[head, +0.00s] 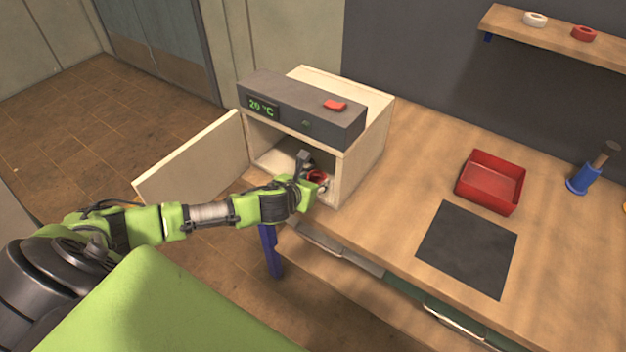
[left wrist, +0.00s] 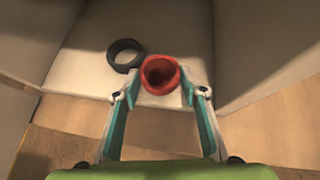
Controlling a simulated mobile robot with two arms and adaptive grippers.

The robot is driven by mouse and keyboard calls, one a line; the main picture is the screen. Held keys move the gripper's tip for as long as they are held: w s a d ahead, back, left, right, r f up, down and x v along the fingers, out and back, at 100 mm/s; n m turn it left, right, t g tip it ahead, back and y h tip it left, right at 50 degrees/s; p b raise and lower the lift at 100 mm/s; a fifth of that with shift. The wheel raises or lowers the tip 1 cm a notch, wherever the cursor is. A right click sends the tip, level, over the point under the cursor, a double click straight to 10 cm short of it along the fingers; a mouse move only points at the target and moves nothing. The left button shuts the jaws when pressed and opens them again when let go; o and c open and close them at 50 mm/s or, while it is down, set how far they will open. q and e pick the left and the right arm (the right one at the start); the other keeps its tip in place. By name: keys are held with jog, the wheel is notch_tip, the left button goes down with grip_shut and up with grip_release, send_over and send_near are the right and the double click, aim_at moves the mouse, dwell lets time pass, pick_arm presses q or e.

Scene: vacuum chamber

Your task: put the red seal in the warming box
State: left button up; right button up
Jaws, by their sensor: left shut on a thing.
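The warming box (head: 355,150) is a pale wooden box with a dark grey top panel reading "20 °C", and its door (head: 195,165) stands open to the left. My left gripper (head: 314,183) is at the open front of the box, shut on the red seal (head: 318,177). In the left wrist view, the red seal (left wrist: 160,74) is a ring between the two fingertips, above the pale floor of the box. A black ring (left wrist: 126,55) lies on that floor, left of and beyond the red seal. My right gripper is not in view.
A red tray (head: 491,182) and a dark mat (head: 467,248) are on the wooden bench right of the box. A blue holder (head: 582,180) stands farther right. A shelf (head: 556,38) on the back wall carries a white ring (head: 535,19) and a red ring (head: 583,33).

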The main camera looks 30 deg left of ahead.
pick_arm(q)
jog(key=o, duration=0.9)
jog(key=shift+f, duration=0.1)
jog(key=shift+r, duration=0.2)
jog(key=v, duration=1.2)
